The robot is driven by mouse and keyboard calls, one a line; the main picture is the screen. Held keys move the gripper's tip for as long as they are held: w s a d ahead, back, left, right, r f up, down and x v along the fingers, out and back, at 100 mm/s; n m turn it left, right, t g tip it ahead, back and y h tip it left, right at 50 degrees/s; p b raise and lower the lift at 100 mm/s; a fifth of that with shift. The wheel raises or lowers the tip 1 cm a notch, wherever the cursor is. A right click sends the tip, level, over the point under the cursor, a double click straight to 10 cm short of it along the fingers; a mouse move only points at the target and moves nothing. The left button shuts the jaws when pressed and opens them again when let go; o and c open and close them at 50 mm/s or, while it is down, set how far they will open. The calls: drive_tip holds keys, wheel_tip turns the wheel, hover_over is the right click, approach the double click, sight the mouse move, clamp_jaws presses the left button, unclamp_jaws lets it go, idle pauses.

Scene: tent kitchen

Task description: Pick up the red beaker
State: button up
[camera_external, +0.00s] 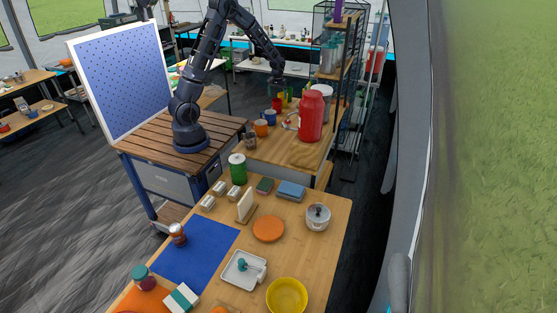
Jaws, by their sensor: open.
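A small red cup (277,104), likely the red beaker, stands in a row of coloured cups on the wooden table at centre. Near it are a blue cup (270,116), an orange cup (261,128) and a yellow one (282,99). My gripper (277,79) is at the end of my raised arm, above and behind the red cup in the picture. It is open and small in view, and appears apart from the cups. I cannot judge its exact height or depth over them.
A large red jug (311,115) stands close right of the cups, with a wire shelf rack (335,50) behind. A dark cup (250,140) is at the table's front left. A blue pegboard (122,78) stands left of my arm. The front table holds several dishes.

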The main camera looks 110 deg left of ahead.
sight(277, 104)
drive_tip(key=shift+s+d+f, duration=0.1)
drive_tip(key=shift+f, duration=1.8)
drive_tip(key=shift+s+d+f, duration=0.1)
drive_tip(key=shift+f, duration=1.8)
drive_tip(key=c, duration=1.1)
drive_tip(key=shift+a+r, duration=0.1)
drive_tip(key=shift+r, duration=0.05)
